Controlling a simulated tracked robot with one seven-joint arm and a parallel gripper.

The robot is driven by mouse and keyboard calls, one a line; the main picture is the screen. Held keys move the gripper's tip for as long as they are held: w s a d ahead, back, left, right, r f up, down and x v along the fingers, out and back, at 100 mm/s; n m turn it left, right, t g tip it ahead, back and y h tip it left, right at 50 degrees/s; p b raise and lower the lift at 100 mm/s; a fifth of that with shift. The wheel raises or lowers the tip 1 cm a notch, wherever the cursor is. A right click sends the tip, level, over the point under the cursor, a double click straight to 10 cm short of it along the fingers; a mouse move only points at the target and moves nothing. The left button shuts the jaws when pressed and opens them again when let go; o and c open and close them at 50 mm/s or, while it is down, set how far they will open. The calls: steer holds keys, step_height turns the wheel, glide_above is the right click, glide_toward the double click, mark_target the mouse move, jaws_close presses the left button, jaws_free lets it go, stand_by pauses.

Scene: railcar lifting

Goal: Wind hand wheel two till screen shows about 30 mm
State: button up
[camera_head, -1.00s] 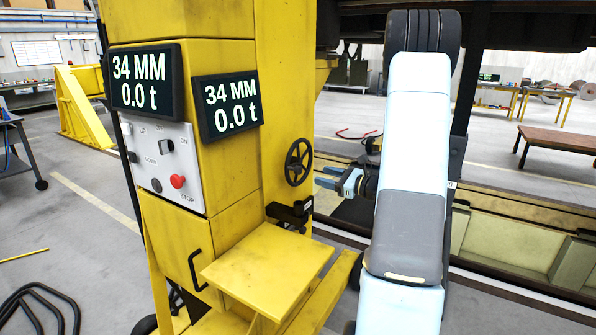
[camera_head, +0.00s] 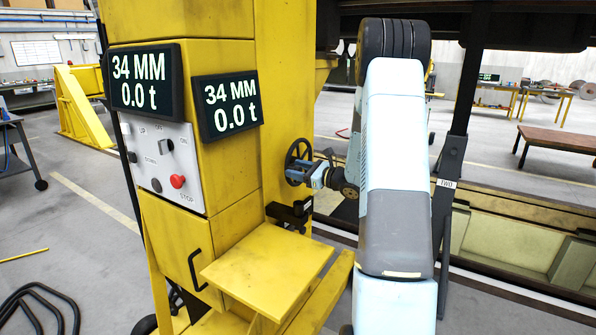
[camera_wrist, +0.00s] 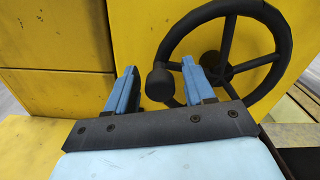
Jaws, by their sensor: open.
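The black hand wheel (camera_head: 298,161) is mounted on the side of the yellow jack column. In the wrist view the hand wheel (camera_wrist: 283,45) shows its rim, spokes and a round knob (camera_wrist: 160,84). My gripper (camera_head: 300,173) is at the wheel in the head view. In the wrist view my gripper (camera_wrist: 160,80) is open, with one blue finger on each side of the knob; contact cannot be told. Two screens, the left screen (camera_head: 145,82) and the right screen (camera_head: 228,105), both read 34 MM and 0.0 t.
A control panel (camera_head: 163,165) with a red stop button (camera_head: 178,181) is left of the wheel. A yellow shelf (camera_head: 267,268) juts out below the wheel, and a black bracket (camera_head: 290,214) sits just under it. A dark post labelled TWO (camera_head: 446,183) stands behind my arm.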

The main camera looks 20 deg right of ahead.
jaws_close()
stand_by(0.4)
